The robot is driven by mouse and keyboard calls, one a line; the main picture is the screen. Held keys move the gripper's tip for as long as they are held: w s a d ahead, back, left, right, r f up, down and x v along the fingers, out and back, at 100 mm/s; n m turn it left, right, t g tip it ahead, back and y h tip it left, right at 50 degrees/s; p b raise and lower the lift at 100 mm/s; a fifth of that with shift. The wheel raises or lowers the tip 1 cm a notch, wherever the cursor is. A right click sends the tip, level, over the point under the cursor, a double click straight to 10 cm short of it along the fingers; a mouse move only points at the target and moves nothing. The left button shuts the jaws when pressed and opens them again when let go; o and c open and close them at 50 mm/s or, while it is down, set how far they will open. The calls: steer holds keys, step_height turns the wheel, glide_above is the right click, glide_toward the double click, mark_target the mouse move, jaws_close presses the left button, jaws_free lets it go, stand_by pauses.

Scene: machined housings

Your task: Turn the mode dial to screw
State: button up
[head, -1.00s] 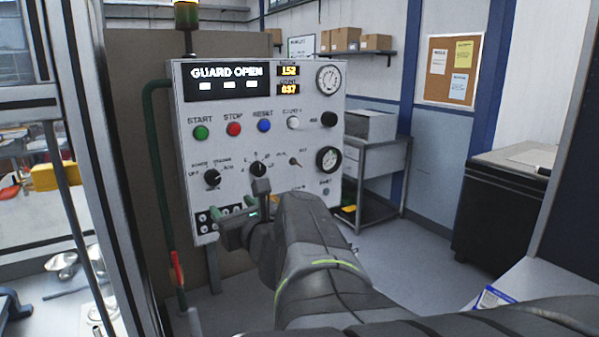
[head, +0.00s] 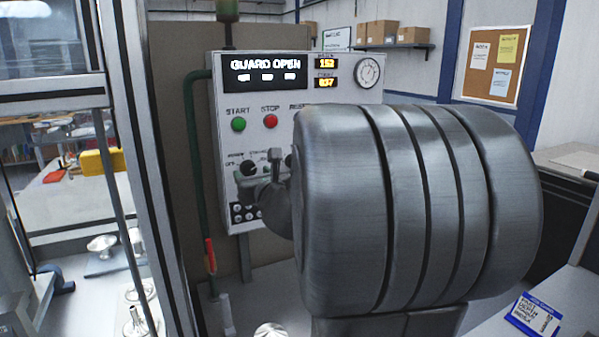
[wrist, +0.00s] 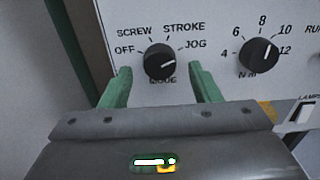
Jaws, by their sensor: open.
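The mode dial (wrist: 160,62) is a round black knob on the white panel, with OFF, SCREW, STROKE and JOG printed around it. Its white pointer line points right, nearest the JOG side. The dial also shows in the head view (head: 249,168), partly behind my gripper. My gripper (wrist: 162,84) is open, its two green fingers reaching toward the panel on the left and right below the dial. Nothing is between the fingers except the view of the dial; contact cannot be told.
A second black dial (wrist: 259,55), numbered for N m, sits right of the mode dial. A white lamp switch (wrist: 304,113) is at lower right. START (head: 238,124) and STOP (head: 271,121) buttons sit above. My arm hides the panel's right part. A green conduit (head: 194,150) runs along the panel's left.

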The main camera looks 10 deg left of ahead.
steer(key=shift+x, duration=0.85)
steer(key=c, duration=1)
